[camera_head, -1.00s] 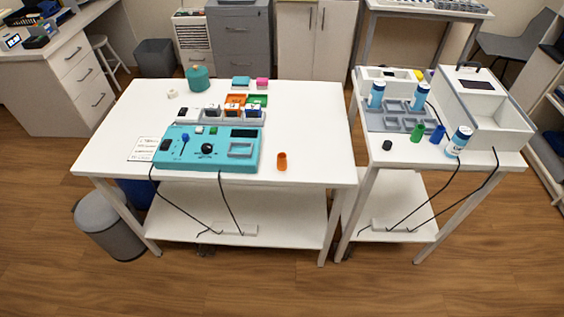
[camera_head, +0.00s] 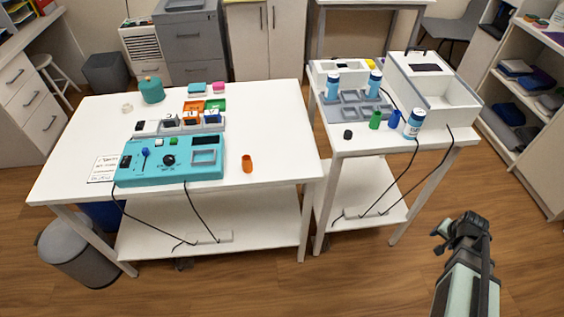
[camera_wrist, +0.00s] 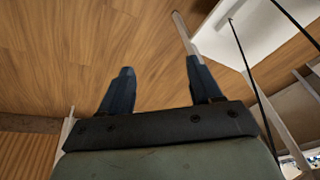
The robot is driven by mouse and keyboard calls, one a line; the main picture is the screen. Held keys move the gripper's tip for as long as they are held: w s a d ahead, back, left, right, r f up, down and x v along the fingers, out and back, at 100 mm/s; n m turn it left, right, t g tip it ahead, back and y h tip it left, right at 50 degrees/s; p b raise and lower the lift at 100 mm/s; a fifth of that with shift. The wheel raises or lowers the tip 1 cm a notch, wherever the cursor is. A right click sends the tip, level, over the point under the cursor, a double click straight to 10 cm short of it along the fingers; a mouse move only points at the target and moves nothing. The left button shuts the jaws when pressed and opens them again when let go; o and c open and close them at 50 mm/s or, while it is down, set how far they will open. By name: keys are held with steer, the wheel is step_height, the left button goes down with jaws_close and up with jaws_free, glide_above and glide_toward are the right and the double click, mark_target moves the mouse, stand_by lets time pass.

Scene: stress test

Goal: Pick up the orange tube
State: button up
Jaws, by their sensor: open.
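The orange tube (camera_head: 247,163) stands upright near the front right of the large white table (camera_head: 270,140), to the right of the teal control box. My gripper (camera_head: 437,238) is at the lower right in the head view, out over the floor in front of the smaller table and well away from the tube. In the wrist view my gripper (camera_wrist: 160,85) is open, its two dark fingers apart with wood floor showing between them. The tube does not show in the wrist view.
The teal control box (camera_head: 140,178) sits left of the tube, with cables hanging over the front edge. The smaller table (camera_head: 345,148) holds a green tube (camera_head: 375,120), a blue tube (camera_head: 394,117) and several bottles. The tabletop right of the orange tube is clear.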

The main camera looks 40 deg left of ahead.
steer(key=w+a+r+t, duration=0.2)
steer(key=w+r, duration=0.3)
steer(key=r, duration=0.5)
steer(key=w+a+r+t+y, duration=0.1)
steer(key=w+r+t, duration=0.2)
steer(key=w+r, duration=0.55)
steer(key=w+a+r+t, duration=0.2)
steer(key=w+r, duration=0.1)
steer(key=r, duration=1)
steer(key=s+a+r+n+y, duration=0.25)
steer(key=a+r, duration=0.45)
steer(key=a, duration=0.4)
steer(key=s+a+f+n+g, duration=0.1)
steer(key=s+a+n+g, duration=0.15)
steer(key=s+a, duration=0.5)
steer(key=s+a+n+g, duration=0.1)
steer(key=s+a+n, duration=0.3)
steer(key=a, duration=0.7)
steer(key=s+a+f+n+g, duration=0.1)
steer(key=s+a+n+g, duration=0.15)
steer(key=s+a, duration=0.5)
steer(key=n+g+h, duration=0.4)
steer(key=n, duration=0.7)
glide_above(247, 164)
steer(key=w+a, duration=0.1)
step_height(247, 164, down, 2)
steer(key=shift+f, duration=6.8)
